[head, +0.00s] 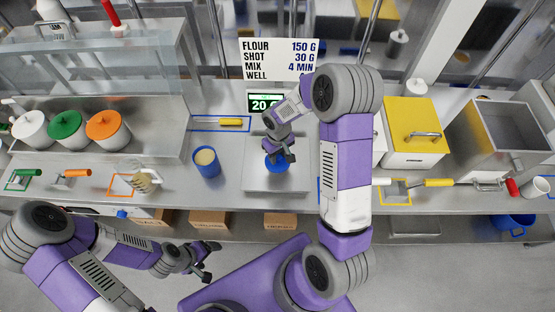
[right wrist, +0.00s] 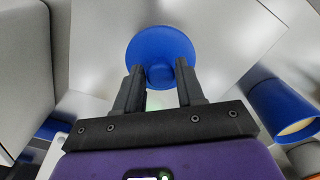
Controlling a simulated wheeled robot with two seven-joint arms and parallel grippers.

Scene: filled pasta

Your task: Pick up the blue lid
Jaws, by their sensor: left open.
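The blue lid (head: 277,165) lies on the square steel platform (head: 262,184) in the middle of the counter. In the right wrist view the round blue lid (right wrist: 160,40) faces me with its small central knob (right wrist: 160,76). My right gripper (head: 281,156) is right above the lid, partly covering it in the head view. Its two fingers (right wrist: 158,80) are apart, one on each side of the knob, with a visible gap to it. Whether the fingertips reach the knob's depth is hard to tell. My left gripper (head: 208,262) is open and empty, low in front of the counter.
A blue container (head: 207,168) with pale contents stands open left of the platform; it also shows in the right wrist view (right wrist: 282,108). A display (head: 265,103) and recipe sign (head: 279,60) stand behind. Lidded pots (head: 67,130) are left, a yellow-lidded box (head: 412,140) right.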

